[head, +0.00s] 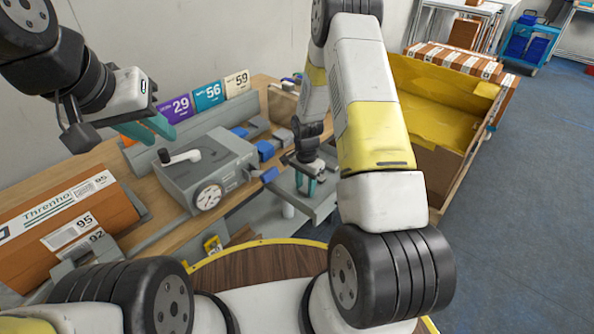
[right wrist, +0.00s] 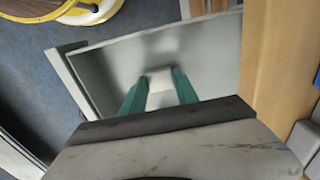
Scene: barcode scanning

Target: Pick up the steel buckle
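A small pale block, which may be the steel buckle (right wrist: 160,79), shows between the teal fingertips of my right gripper (right wrist: 161,76) in the right wrist view. It fills the gap between them, but I cannot tell whether the fingers press on it. Below is a grey metal tray (right wrist: 105,65). In the head view my right gripper (head: 306,182) points down over this grey tray (head: 326,203), and the block cannot be made out there. My left gripper (head: 152,129) is raised at the upper left, with its teal fingers apart and nothing seen between them.
A grey machine with a round dial (head: 208,197) stands on the wooden bench left of my right gripper. Brown boxes (head: 75,220) lie at the left. Number cards (head: 208,95) stand along the back. A large yellow-lined box (head: 440,100) is at the right, beside open blue floor.

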